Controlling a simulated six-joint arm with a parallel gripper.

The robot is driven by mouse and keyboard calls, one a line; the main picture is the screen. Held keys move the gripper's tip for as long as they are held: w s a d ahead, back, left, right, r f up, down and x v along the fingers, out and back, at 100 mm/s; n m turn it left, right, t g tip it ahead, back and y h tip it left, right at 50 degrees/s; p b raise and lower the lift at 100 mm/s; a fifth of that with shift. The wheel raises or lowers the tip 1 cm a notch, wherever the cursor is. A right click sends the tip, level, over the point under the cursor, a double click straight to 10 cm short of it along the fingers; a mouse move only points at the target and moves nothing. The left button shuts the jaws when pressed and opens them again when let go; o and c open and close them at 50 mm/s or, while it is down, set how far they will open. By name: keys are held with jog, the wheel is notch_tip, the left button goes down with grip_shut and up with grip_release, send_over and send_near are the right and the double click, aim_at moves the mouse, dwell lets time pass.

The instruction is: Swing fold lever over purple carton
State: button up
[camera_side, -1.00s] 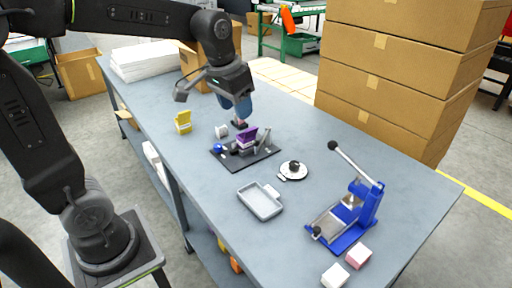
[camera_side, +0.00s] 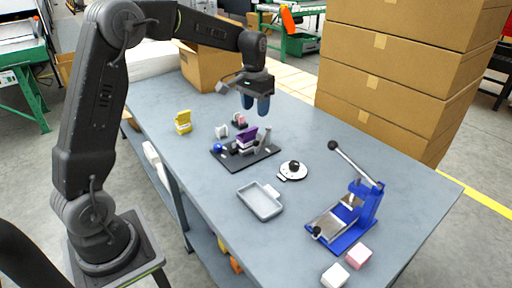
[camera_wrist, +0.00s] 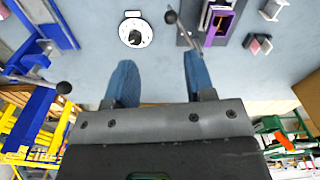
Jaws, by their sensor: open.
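The purple carton (camera_side: 247,137) stands on the fold fixture's dark base plate (camera_side: 262,157), its purple flap tilted up. In the wrist view the carton (camera_wrist: 217,24) is at the top right. The fold lever (camera_wrist: 183,32), a thin metal rod with a dark ball knob, lies beside the carton, not over it. In the side view the lever is small and hard to make out. My gripper (camera_side: 256,104) hangs above and behind the fixture with blue fingers pointing down. In the wrist view my gripper (camera_wrist: 160,80) is open and empty, apart from the lever.
A white dial (camera_side: 292,170), a grey tray (camera_side: 261,203) and a blue lever press (camera_side: 350,215) stand to the right and front. A yellow carton (camera_side: 183,122) and small white and pink blocks (camera_side: 238,119) are near the fixture. Stacked boxes (camera_side: 390,75) rise behind the table.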

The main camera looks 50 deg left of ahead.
aim_at(256, 146)
jog(key=f, duration=0.5)
jog(key=w+a+f, duration=0.1)
jog(key=f, duration=0.5)
jog(key=a+f, duration=0.1)
jog(key=f, duration=0.4)
jog(key=shift+w+f, duration=0.15)
jog(key=shift+w, duration=0.2)
jog(key=shift+c, duration=0.2)
grip_shut()
